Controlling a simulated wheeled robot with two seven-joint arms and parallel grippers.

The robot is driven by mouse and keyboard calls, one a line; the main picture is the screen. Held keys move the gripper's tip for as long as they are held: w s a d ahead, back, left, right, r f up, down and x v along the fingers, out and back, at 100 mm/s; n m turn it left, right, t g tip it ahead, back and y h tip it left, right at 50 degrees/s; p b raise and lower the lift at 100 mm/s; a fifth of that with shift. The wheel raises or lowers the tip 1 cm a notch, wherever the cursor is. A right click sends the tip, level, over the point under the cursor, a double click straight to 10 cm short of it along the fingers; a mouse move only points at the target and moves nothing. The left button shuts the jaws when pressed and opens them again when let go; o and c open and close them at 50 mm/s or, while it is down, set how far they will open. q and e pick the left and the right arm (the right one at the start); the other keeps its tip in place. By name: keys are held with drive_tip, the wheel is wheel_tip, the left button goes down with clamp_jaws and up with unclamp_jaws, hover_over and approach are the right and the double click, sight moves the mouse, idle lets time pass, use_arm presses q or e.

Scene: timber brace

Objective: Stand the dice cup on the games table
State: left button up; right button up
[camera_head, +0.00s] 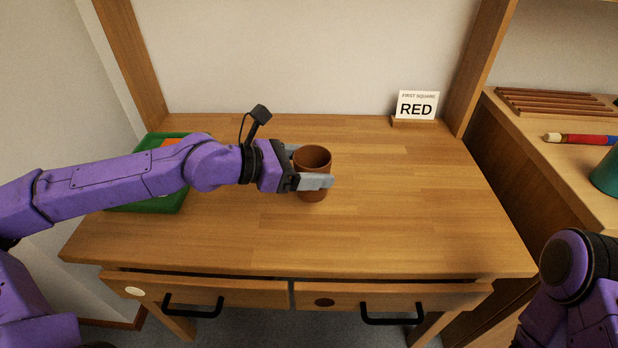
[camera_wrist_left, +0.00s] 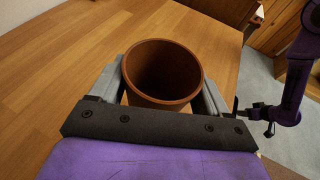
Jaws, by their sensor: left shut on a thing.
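The dice cup (camera_head: 313,161) is a brown, open-topped round cup over the middle of the wooden games table (camera_head: 400,220). It is upright with its mouth up. My left gripper (camera_head: 314,178) comes in from the left and is shut on the cup, one finger on each side. In the left wrist view the cup (camera_wrist_left: 162,75) sits between the two grey fingers and looks empty inside. I cannot tell whether its base touches the table top.
A green tray (camera_head: 157,205) lies at the table's left, partly behind my left arm. A card reading RED (camera_head: 416,105) stands at the back right. Two drawers with black handles are at the front. A side shelf holds a slatted rack (camera_head: 555,103) and a teal object (camera_head: 606,175).

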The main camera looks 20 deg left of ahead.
use_arm(q)
drive_tip(key=shift+w+a+f, duration=0.1)
drive_tip(key=shift+w+f, duration=0.1)
drive_tip(key=shift+f, duration=0.15)
drive_tip(key=f, duration=0.1)
drive_tip(key=f+b, duration=0.1)
drive_tip(key=f, duration=0.2)
drive_tip(key=shift+w+a, duration=0.15)
drive_tip(key=shift+w, duration=0.15)
drive_tip(key=shift+r, duration=0.15)
drive_tip(key=o, duration=1)
drive_tip(key=shift+r, duration=0.2)
drive_tip(key=p, duration=0.1)
drive_tip(key=s+a+r+p, duration=0.1)
drive_tip(key=p, duration=0.1)
drive_tip(key=shift+a+r+p, duration=0.2)
drive_tip(key=shift+a+p, duration=0.1)
drive_tip(key=v, duration=0.2)
drive_tip(key=f+v, duration=0.1)
drive_tip(key=v, duration=0.1)
drive_tip(key=shift+s+a+r+p, duration=0.1)
drive_tip(key=shift+s+a+p, duration=0.1)
drive_tip(key=shift+s+p, duration=0.1)
drive_tip(key=shift+s+a+r, duration=0.1)
drive_tip(key=shift+s+a, duration=0.15)
drive_tip(key=shift+a, duration=0.05)
